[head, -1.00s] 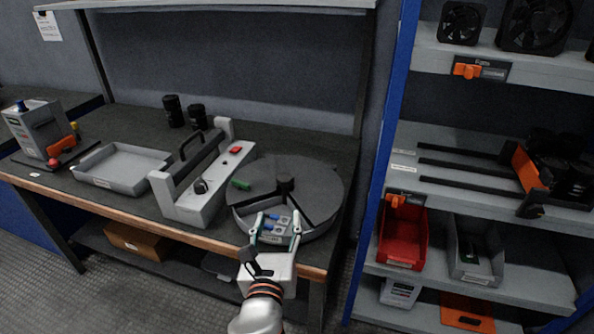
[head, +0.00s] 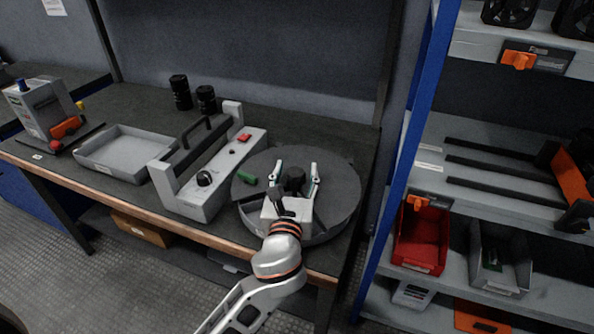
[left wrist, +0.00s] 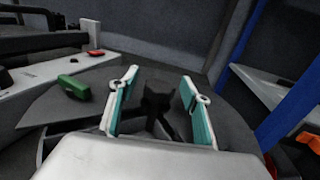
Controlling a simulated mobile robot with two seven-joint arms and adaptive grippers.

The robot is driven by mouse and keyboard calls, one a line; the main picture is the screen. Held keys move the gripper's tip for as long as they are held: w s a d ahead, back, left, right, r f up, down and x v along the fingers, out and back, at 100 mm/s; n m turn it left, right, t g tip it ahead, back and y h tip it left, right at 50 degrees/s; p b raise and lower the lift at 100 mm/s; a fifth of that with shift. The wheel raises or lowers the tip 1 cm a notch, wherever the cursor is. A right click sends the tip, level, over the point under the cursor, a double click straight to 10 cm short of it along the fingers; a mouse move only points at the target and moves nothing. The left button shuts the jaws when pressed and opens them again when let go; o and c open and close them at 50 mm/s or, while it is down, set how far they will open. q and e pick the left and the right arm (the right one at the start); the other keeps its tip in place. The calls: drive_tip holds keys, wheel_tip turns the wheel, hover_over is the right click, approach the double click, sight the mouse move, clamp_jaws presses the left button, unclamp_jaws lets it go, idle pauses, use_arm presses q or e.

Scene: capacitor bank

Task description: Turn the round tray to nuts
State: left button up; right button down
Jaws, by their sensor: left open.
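The round tray (head: 338,182) is a dark grey turntable on the right part of the bench, with a black knob (head: 294,180) at its middle. A small green piece (head: 247,177) lies at its left side; it also shows in the left wrist view (left wrist: 74,87). My left gripper (head: 295,170) is open over the tray, its two fingers on either side of the knob. In the left wrist view the knob (left wrist: 157,100) stands between the fingers, with no clear contact. The tray's front is hidden behind my gripper. My right gripper is not in view.
A grey machine with a handle (head: 205,175) stands just left of the tray. Farther left are a grey bin (head: 122,151) and a box device (head: 40,110). Two black cylinders (head: 181,92) stand behind. A blue-framed shelf (head: 415,130) rises close on the right.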

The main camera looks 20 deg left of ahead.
use_arm(q)
drive_tip(key=shift+w, duration=0.3)
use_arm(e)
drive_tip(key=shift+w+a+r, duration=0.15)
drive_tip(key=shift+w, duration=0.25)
use_arm(q)
clamp_jaws()
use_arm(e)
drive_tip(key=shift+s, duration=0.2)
use_arm(q)
drive_tip(key=shift+r, duration=0.15)
